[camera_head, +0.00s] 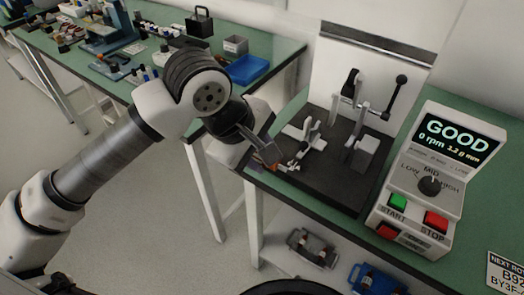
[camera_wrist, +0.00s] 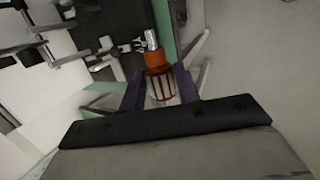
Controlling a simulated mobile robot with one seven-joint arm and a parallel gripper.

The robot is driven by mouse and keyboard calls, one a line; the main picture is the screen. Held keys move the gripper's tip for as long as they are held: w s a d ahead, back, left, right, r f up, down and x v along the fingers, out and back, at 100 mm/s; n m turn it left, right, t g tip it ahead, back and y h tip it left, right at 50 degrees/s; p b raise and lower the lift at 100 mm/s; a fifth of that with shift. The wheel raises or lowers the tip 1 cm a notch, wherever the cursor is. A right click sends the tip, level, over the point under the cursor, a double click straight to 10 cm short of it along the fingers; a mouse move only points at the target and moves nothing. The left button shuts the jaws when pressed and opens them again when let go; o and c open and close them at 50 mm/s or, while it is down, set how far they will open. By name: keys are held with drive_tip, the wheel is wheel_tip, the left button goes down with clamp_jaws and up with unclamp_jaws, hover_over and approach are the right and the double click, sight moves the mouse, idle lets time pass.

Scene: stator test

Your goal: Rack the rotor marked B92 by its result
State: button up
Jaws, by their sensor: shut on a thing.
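My gripper (camera_head: 262,150) is shut on a rotor, at the front left edge of the test bench. In the wrist view the rotor (camera_wrist: 157,62) shows a silver shaft, an orange-red collar and a striped core between my two dark fingers (camera_wrist: 160,88). No mark on it is readable. The test console (camera_head: 425,180) reads "GOOD", "0 rpm" and what looks like "2.2 g mm". A card (camera_head: 504,272) at the lower right reads "NEXT ROTOR", "B92" and a partly cut-off line. The test stand (camera_head: 335,170) stands right of my gripper; I see no rotor in it.
A grey holder (camera_head: 312,248) and a blue holder (camera_head: 375,280) sit on the shelf below the bench. The far-left bench (camera_head: 285,50) carries a blue tray (camera_head: 248,69), a grey bin (camera_head: 235,45) and several small parts. Open floor lies between the benches.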

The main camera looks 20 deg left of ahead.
drive_tip(key=shift+r+p, duration=0.9)
drive_tip(key=shift+r, duration=1.6)
drive_tip(key=shift+w, duration=0.1)
